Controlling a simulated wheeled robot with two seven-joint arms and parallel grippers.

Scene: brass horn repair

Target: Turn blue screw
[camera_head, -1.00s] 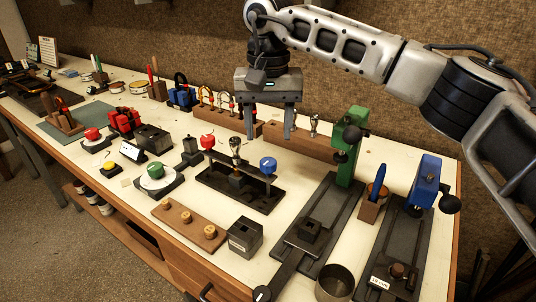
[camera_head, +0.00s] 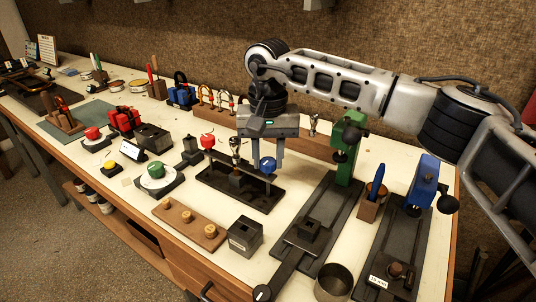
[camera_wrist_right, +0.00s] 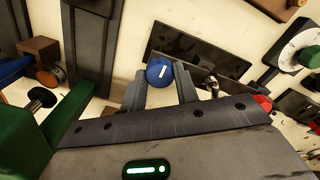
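The blue screw (camera_head: 268,165) has a round blue head with a white slot mark and stands at the right end of a black stand (camera_head: 225,190). A red screw (camera_head: 207,142) stands at its left end, with a silver part (camera_head: 235,146) between. My right gripper (camera_head: 266,160) points down at the blue head. In the right wrist view the blue head (camera_wrist_right: 160,71) sits between the spread fingertips (camera_wrist_right: 160,76); the gaps look very small, and I cannot tell whether they touch it. My left gripper is out of view.
A green press (camera_head: 349,140) stands right of the gripper, with a blue press (camera_head: 423,185) beyond it. A black box (camera_head: 245,238) and a wooden peg board (camera_head: 190,226) lie in front. A wooden rack (camera_head: 300,143) stands behind.

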